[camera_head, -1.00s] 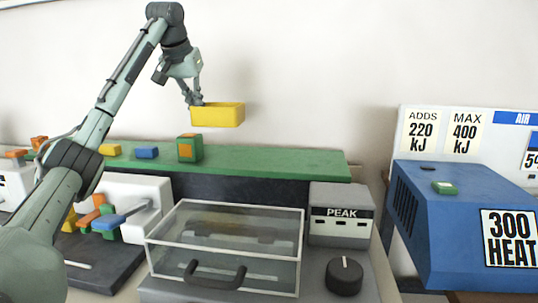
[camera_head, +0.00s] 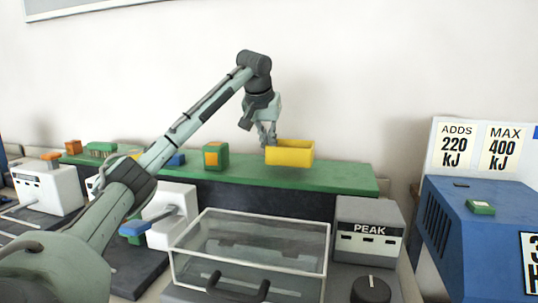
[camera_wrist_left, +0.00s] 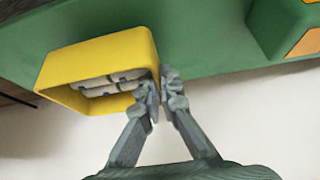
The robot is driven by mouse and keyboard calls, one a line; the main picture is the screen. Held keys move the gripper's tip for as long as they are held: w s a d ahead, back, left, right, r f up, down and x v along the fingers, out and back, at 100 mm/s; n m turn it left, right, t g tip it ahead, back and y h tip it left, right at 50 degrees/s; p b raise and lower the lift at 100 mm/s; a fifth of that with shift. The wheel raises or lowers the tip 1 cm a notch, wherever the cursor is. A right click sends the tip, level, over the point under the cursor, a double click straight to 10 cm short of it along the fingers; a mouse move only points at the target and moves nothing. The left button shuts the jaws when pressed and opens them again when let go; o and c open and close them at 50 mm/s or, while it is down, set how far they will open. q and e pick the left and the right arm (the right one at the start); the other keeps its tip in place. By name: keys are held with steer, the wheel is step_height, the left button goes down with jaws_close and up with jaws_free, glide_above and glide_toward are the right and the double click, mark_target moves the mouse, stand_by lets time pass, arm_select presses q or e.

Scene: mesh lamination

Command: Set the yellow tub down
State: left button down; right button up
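The yellow tub (camera_head: 290,154) is at my left gripper (camera_head: 269,143), over the right part of the green shelf top (camera_head: 340,178). In the left wrist view the tub (camera_wrist_left: 140,40) shows its open side, with several pale grey pieces (camera_wrist_left: 105,83) inside. The fingers of my left gripper (camera_wrist_left: 160,85) are closed together on one side wall of the tub. I cannot tell whether the tub's underside touches the shelf or hangs just above it. My right gripper is not in view.
A green box with an orange face (camera_head: 215,157) stands on the shelf left of the tub. The shelf right of the tub is clear. In front are a clear-lidded case (camera_head: 250,250), a grey PEAK unit (camera_head: 368,228) and a blue machine (camera_head: 465,235).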

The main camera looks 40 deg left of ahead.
mark_target(269, 155)
arm_select(q)
steer(key=shift+f, duration=1.55)
steer(key=c, duration=1.7)
jaws_free()
steer(key=shift+r, duration=0.1)
steer(key=v, duration=1.2)
